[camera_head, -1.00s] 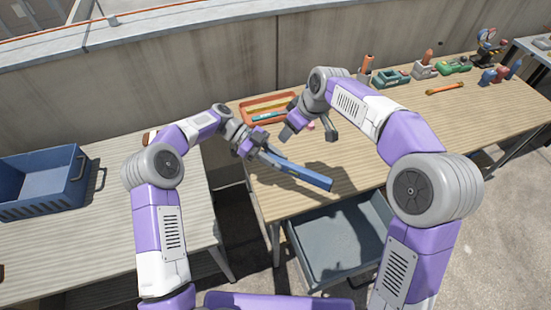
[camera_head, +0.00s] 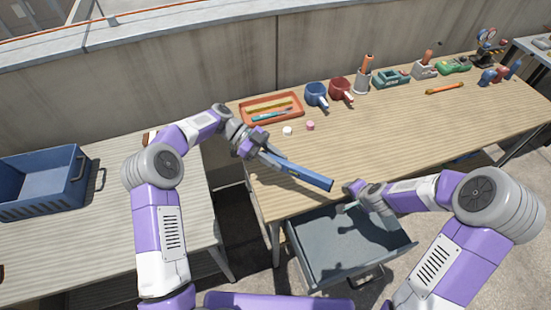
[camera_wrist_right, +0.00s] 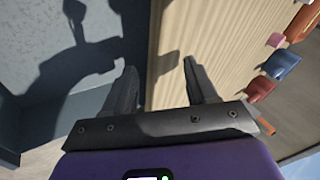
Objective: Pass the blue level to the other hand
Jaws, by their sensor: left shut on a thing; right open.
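The blue level (camera_head: 297,174) is a long blue bar held above the wooden table, slanting down to the right. My left gripper (camera_head: 262,151) is shut on it near its left end. The level's right end is free and points toward my right gripper (camera_head: 353,196). My right gripper is to the right of that end, apart from it, over the table's front edge and the open drawer. In the right wrist view its two fingers (camera_wrist_right: 160,85) are spread with nothing between them. I cannot make out the level in the right wrist view.
An open grey drawer (camera_head: 340,245) juts out below the table (camera_head: 420,130). An orange tray (camera_head: 271,108), a blue mug (camera_head: 316,95), a red mug (camera_head: 340,89) and several tools line the back. A blue crate (camera_head: 45,182) stands on the left table. The table's middle is clear.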

